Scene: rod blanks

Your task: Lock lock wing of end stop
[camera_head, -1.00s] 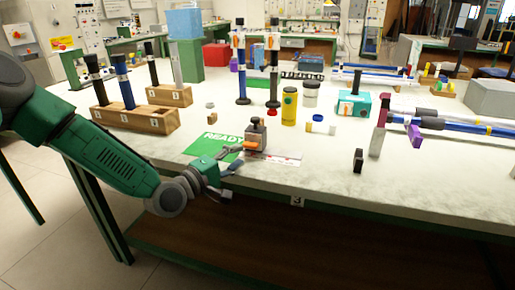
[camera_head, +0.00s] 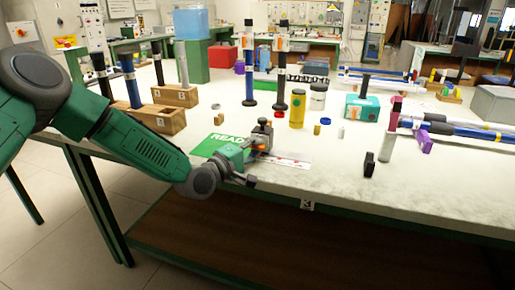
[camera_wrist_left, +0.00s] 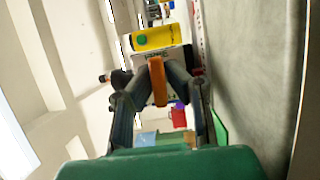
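The end stop (camera_head: 262,133) is a small dark block near the table's front edge, beside the green READY mat. Its orange lock wing (camera_head: 263,147) sticks out on the near side. My left gripper (camera_head: 258,154) reaches in from the left, low over the table, and its fingers are at the wing. In the left wrist view the orange lock wing (camera_wrist_left: 158,82) stands between the two dark fingers, which come together along both its sides, so the gripper looks shut on it. The gripper partly hides the lower part of the end stop. My right gripper is out of view.
The green READY mat (camera_head: 207,147) and a white strip with red marks (camera_head: 291,162) lie by the end stop. A dark upright block (camera_head: 369,164) stands to the right. The front table between is free.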

